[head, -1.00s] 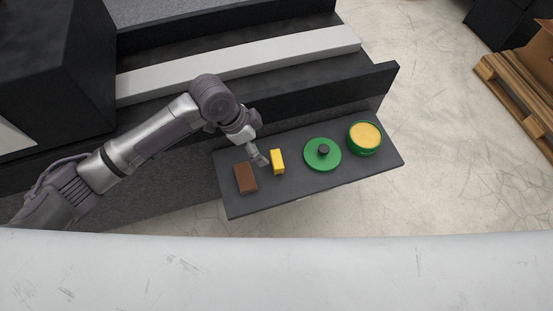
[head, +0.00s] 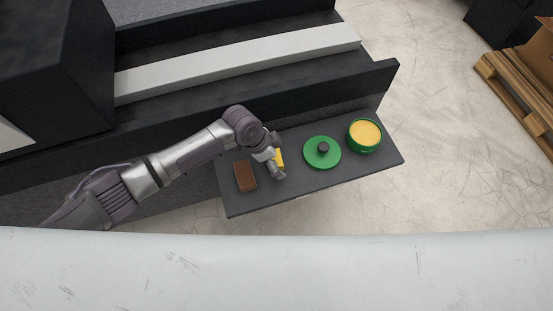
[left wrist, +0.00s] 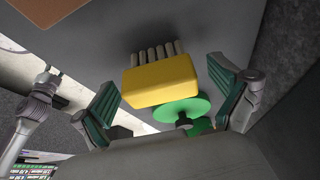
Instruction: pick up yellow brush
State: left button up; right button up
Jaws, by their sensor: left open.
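The yellow brush (head: 280,158) lies on the dark grey shelf (head: 310,185), partly hidden by my left gripper (head: 278,173) in the head view. In the left wrist view the yellow brush (left wrist: 160,82) shows as a yellow block with several grey bristle tufts along one edge. It sits between the two spread green-padded fingers of my left gripper (left wrist: 170,100), with gaps on both sides. The gripper is open and does not hold it.
A brown block (head: 245,176) lies left of the gripper on the shelf. A green lid with a dark knob (head: 322,152) and a green tin with yellow contents (head: 365,135) stand to the right. A dark ledge (head: 330,88) runs behind the shelf.

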aim_at(281, 158)
pick_arm(q)
jog(key=c, duration=1.2)
jog(key=shift+r, duration=0.1)
jog(key=shift+c, duration=0.2)
jog(key=shift+r, duration=0.45)
jog(key=r, duration=0.2)
jog(key=d+r, duration=0.1)
jog(key=shift+s+d+r, duration=0.15)
jog(key=shift+s+r, duration=0.05)
jog(key=shift+r, duration=0.15)
jog(key=s+d+r, duration=0.3)
jog(key=d+r, duration=0.3)
jog(key=d, duration=0.4)
jog(key=shift+r+b, duration=0.15)
jog(key=shift+b, duration=0.2)
jog(key=o, duration=0.5)
jog(key=c, duration=0.4)
